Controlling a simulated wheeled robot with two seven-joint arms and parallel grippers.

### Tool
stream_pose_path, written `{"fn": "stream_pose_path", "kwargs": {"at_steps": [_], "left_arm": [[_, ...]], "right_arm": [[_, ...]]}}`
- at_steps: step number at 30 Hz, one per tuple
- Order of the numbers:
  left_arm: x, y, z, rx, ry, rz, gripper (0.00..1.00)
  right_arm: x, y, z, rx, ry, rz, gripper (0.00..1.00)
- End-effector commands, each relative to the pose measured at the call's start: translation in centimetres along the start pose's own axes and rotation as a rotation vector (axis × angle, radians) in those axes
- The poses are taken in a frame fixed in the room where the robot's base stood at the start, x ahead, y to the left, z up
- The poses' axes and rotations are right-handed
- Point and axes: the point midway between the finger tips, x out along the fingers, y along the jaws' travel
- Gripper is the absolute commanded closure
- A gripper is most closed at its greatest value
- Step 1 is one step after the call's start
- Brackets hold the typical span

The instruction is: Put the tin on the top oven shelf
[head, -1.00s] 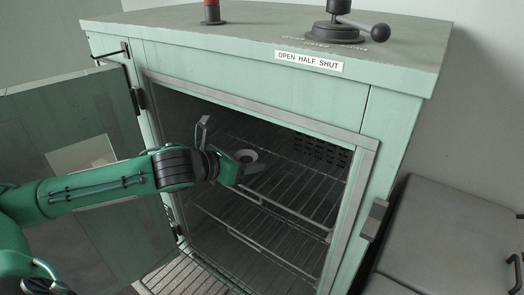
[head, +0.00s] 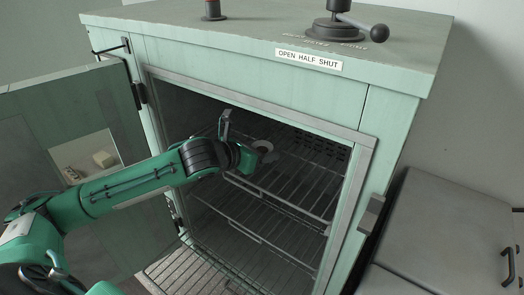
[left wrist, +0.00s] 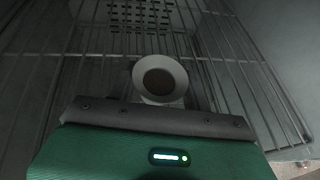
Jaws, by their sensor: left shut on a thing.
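The tin (head: 263,146) is a small pale round container with a brownish inside. It is inside the oven, at the height of the top wire shelf (head: 300,172). My left gripper (head: 258,156) reaches in through the open doorway and is shut on the tin. In the left wrist view the tin (left wrist: 160,80) shows just beyond the gripper's body, with the shelf bars around it. The fingers are mostly hidden there. I cannot tell whether the tin's base touches the shelf. My right gripper is not in view.
The green oven door (head: 75,165) stands open at the left, with a window in it. A lower wire shelf (head: 245,226) is under the top one. The door frame (head: 355,185) bounds the opening at the right. A grey cabinet (head: 445,235) stands at the right.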

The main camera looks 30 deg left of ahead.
Motion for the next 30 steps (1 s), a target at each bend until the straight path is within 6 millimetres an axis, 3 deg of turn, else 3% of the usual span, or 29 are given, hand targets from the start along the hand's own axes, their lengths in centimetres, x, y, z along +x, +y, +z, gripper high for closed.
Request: {"fn": "stream_pose_path", "kwargs": {"at_steps": [7,8,11,22,30], "left_arm": [[0.1,0.0,-0.3,0.001,0.000,0.000,0.77],[0.1,0.0,-0.2,0.001,0.000,0.000,0.46],[0.1,0.0,-0.2,0.000,0.000,0.000,0.29],[-0.2,0.0,-0.1,0.001,0.000,0.000,0.29],[-2.9,0.0,-0.3,0.005,0.000,0.001,0.29]], "right_arm": [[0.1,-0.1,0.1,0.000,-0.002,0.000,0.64],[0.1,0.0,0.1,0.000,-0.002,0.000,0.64],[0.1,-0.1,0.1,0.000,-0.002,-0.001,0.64],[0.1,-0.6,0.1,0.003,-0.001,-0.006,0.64],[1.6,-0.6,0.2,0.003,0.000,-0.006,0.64]]}}
